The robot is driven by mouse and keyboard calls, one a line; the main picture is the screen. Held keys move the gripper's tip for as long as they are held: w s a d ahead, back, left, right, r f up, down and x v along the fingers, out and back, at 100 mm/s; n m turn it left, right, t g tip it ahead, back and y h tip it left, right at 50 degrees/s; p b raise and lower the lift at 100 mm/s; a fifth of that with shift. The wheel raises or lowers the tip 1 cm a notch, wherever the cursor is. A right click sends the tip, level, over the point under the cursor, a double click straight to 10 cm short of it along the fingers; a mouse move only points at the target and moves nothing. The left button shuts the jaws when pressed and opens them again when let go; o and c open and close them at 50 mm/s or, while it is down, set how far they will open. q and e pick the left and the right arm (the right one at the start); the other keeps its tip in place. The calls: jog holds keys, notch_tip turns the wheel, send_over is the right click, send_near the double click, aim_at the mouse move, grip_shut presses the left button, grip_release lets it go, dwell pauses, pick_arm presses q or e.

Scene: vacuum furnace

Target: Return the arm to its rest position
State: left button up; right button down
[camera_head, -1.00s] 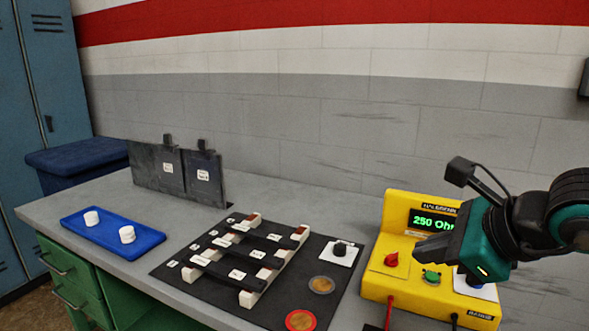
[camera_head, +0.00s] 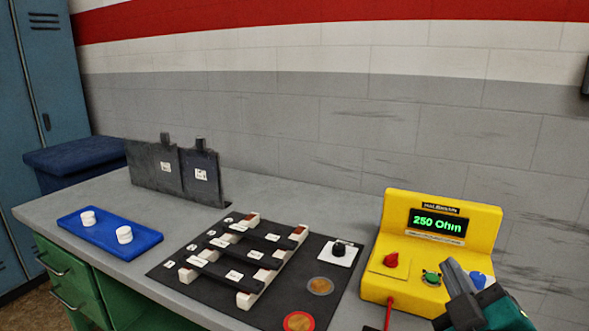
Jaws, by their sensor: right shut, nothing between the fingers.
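My right gripper (camera_head: 453,272) shows at the lower right, in front of the yellow meter (camera_head: 374,285). It is shut and empty, and most of my right arm is out of the picture. The meter's display reads 250 Ohm in green. It has a red knob (camera_head: 391,260), a green knob (camera_head: 431,277) and a blue knob (camera_head: 479,279). The gripper hides part of the meter's lower right front. I cannot tell whether it touches the meter. My left gripper is not in view.
A black mat (camera_head: 232,310) holds several dark bars on white supports, a black knob (camera_head: 338,248) and two round dishes. A blue tray (camera_head: 143,247) with two white cylinders lies left. Two dark plates (camera_head: 155,182) stand behind. The grey table (camera_head: 260,192) is clear along the wall.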

jog(key=s+d+f+m+g, duration=0.1)
jog(key=s+f+m+g, duration=0.25)
jog(key=f, duration=0.45)
jog(key=s+f+m+g, duration=0.2)
jog(key=s+f+g, duration=0.25)
jog(key=f, duration=0.35)
jog(key=s+a+f+m+g+y, duration=0.25)
jog(key=s+f+g, duration=0.5)
jog(key=s, duration=0.45)
jog(key=w+a+f+n+t+b, duration=0.1)
jog(key=w+a+f+t+b, duration=0.1)
jog(key=w+f+t, duration=0.5)
notch_tip(320, 180, down, 5)
jog(key=shift+w+a+r+n+y, duration=0.1)
jog(key=shift+w+a+n+y, duration=0.2)
jog(key=shift+a+y, duration=0.25)
jog(key=shift+a, duration=0.1)
